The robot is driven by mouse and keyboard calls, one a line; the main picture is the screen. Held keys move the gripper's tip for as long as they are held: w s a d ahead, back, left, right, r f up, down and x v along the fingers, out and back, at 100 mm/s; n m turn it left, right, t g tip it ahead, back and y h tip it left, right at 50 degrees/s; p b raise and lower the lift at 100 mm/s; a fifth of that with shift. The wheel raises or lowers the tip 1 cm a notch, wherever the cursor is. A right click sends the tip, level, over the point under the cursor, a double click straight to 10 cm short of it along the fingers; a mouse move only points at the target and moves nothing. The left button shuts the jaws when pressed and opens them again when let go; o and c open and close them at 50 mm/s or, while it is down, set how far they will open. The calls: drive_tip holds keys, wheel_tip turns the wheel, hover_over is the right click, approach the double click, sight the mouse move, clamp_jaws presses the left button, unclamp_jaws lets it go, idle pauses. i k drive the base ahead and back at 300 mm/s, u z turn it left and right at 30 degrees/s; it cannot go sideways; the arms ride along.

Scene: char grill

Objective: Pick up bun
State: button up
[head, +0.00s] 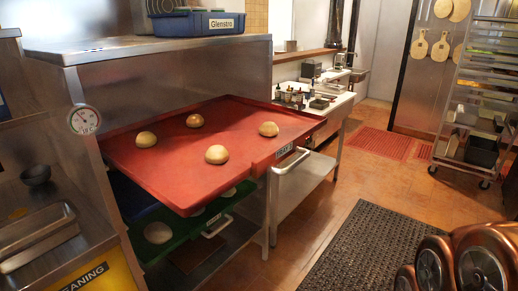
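Several round pale-brown buns sit spaced apart on a large red tray (185,178). One bun (217,154) is nearest the front edge, one bun (146,139) is at the left, one bun (195,121) is at the back, and another bun (268,129) is at the right. The tray sticks out from a metal rack, with a label on its front right edge. Below it, a green tray (185,247) holds more buns, such as a bun (158,232) at its left; the red tray partly hides them. My gripper does not show; only copper-coloured links of my arm show at the bottom right.
A metal counter (130,45) above the trays bears a blue bin (196,24). A dial (83,119) is at the left. A white worktable (320,108) stands behind, with a wheeled rack (485,95) at the far right. The floor has a black mat (370,245).

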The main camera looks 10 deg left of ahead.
sight(216, 154)
drive_tip(key=z, duration=1.3)
drive_tip(key=i, duration=1.55)
drive_tip(key=u, duration=3.05)
